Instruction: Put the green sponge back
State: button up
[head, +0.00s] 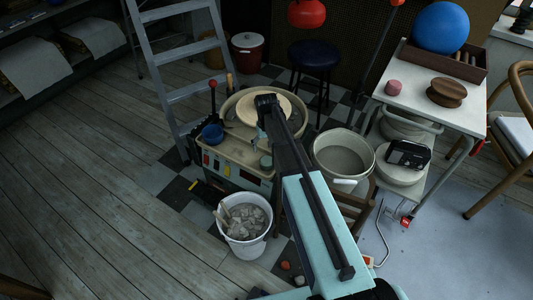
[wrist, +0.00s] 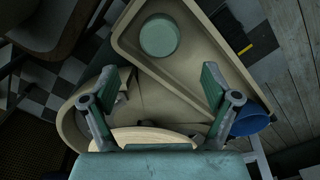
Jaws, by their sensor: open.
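The round green sponge (head: 266,162) sits on the tan deck of the pottery wheel (head: 232,150), near its front right corner. In the wrist view the sponge (wrist: 159,36) lies on the tan deck at the top middle, beyond the fingertips. My gripper (wrist: 158,78) is open with nothing between its fingers. In the head view my gripper (head: 266,103) is above the wheel's basin and pale round wheel head, behind the sponge. Its fingers are hard to make out there.
A blue bowl (head: 213,132) sits on the deck's left side. A white bucket of clay pieces (head: 244,216) stands in front of the wheel. A larger pale bucket (head: 343,155) stands to the right. A ladder (head: 187,75) stands behind left. A white table (head: 432,84) holds a pink sponge-like piece (head: 394,87).

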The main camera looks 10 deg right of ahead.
notch_tip(320, 180, up, 2)
jog(key=shift+r, duration=0.2)
